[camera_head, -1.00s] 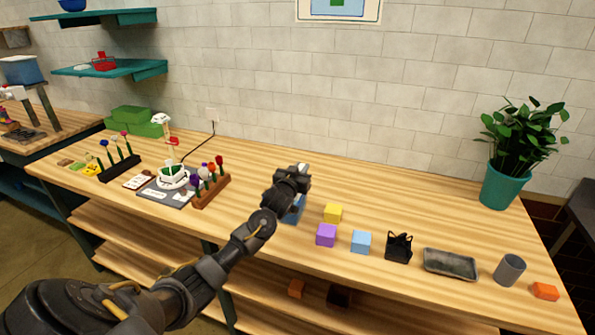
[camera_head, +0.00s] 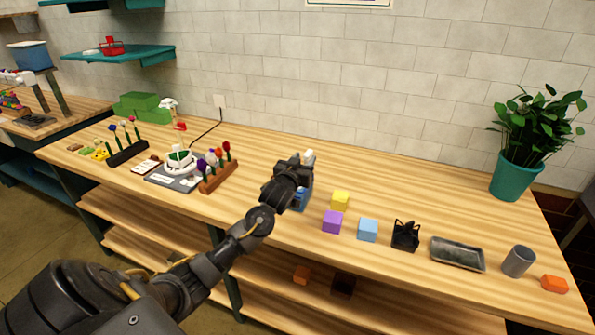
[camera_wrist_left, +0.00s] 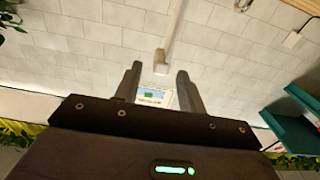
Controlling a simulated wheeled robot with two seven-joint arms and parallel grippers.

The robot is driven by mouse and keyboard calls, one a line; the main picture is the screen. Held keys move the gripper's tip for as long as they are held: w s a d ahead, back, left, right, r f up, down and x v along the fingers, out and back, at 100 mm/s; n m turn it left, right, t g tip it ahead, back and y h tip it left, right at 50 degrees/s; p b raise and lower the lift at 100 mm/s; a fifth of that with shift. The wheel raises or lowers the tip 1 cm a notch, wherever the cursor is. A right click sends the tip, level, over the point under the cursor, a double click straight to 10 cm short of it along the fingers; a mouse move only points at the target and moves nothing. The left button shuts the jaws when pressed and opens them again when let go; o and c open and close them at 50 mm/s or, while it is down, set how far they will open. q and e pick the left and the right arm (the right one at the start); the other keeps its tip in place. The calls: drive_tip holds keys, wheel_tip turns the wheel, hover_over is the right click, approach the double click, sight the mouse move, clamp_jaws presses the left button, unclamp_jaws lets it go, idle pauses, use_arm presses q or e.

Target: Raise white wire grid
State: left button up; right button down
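I see no separate wire grid clearly. A small white round holder (camera_head: 180,159) with green inside stands on a grey board (camera_head: 175,179) at the left of the bench, and any white wire on it is too small to make out. My left gripper (camera_head: 302,161) is above the bench, to the right of this holder and well apart from it. In the left wrist view my left gripper's fingers (camera_wrist_left: 160,80) are spread. A pale bar (camera_wrist_left: 172,38) runs down towards the gap, and I cannot tell whether it touches them. My right gripper is not in view.
A flower rack (camera_head: 218,178) stands beside the board. A blue object (camera_head: 301,200) is partly hidden by my gripper. Purple (camera_head: 332,222), yellow (camera_head: 340,200) and light blue (camera_head: 368,230) blocks, a black basket (camera_head: 405,236) and a grey tray (camera_head: 457,254) lie to the right.

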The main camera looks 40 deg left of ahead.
use_arm(q)
drive_tip(key=b+v, duration=0.1)
drive_tip(key=v, duration=0.5)
drive_tip(key=shift+s, duration=0.2)
